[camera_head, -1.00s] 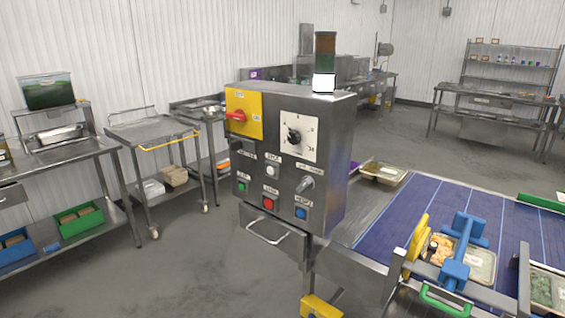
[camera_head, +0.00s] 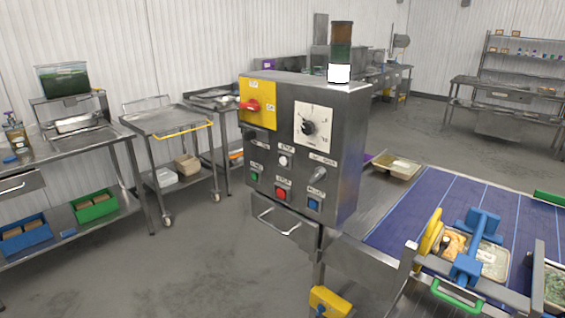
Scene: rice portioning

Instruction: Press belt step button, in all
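A grey metal control box (camera_head: 342,140) stands left of the blue conveyor belt (camera_head: 425,215). Its front carries a white button (camera_head: 283,160) under a small label that seems to read STEP. Below it are a green button (camera_head: 254,177), a red button (camera_head: 280,194) and a blue button (camera_head: 313,205). A black dial (camera_head: 308,128) sits on a white plate, and a red switch (camera_head: 250,106) on a yellow plate. A lever-like selector (camera_head: 318,174) is at the right. The labels are too small to read surely. Neither of my grippers is in view.
Food trays (camera_head: 490,262) sit on the belt by a blue and yellow fixture (camera_head: 470,245). A steel cart (camera_head: 165,122) and a sink bench (camera_head: 85,147) stand left.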

